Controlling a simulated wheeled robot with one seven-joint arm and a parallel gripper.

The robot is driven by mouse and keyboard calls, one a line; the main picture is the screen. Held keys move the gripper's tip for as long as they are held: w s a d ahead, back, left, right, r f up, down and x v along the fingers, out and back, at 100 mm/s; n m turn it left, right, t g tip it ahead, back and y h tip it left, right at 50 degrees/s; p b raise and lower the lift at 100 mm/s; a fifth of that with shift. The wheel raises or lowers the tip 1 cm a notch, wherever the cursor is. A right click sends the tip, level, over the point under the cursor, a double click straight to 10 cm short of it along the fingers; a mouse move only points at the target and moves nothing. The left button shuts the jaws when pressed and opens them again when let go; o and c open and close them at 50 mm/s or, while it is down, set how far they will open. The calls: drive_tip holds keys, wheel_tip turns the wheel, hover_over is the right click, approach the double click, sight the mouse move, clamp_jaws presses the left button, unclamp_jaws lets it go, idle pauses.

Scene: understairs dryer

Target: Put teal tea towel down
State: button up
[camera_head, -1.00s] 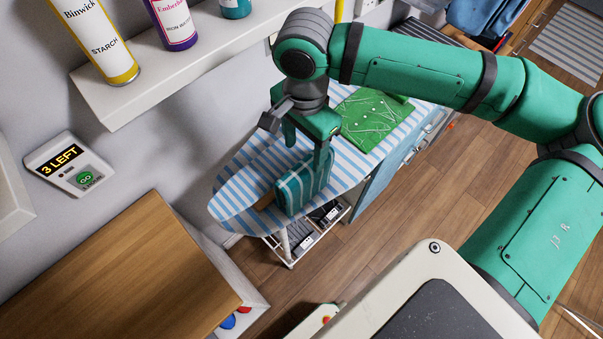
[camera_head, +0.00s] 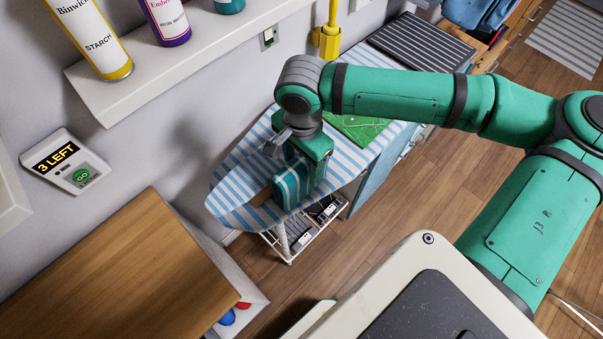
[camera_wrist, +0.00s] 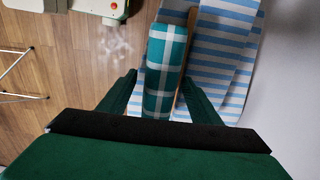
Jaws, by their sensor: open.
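The teal tea towel (camera_head: 290,187), with white checks, is folded into a compact bundle at the near end of the blue-and-white striped ironing board (camera_head: 228,208). My gripper (camera_wrist: 158,76) is open and low over the towel. In the wrist view the towel (camera_wrist: 166,55) shows between the two fingers, with a visible gap on the left side; contact on the right is unclear. In the head view my gripper hides the towel's top and part of its far side. A brown wooden patch (camera_head: 262,196) shows beside the towel.
A wooden worktop (camera_head: 120,275) is at lower left. The shelf with bottles (camera_head: 160,75) and a "3 LEFT" panel (camera_head: 65,162) are on the wall.

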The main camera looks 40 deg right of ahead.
clamp_jaws()
drive_tip(key=shift+r, duration=0.15)
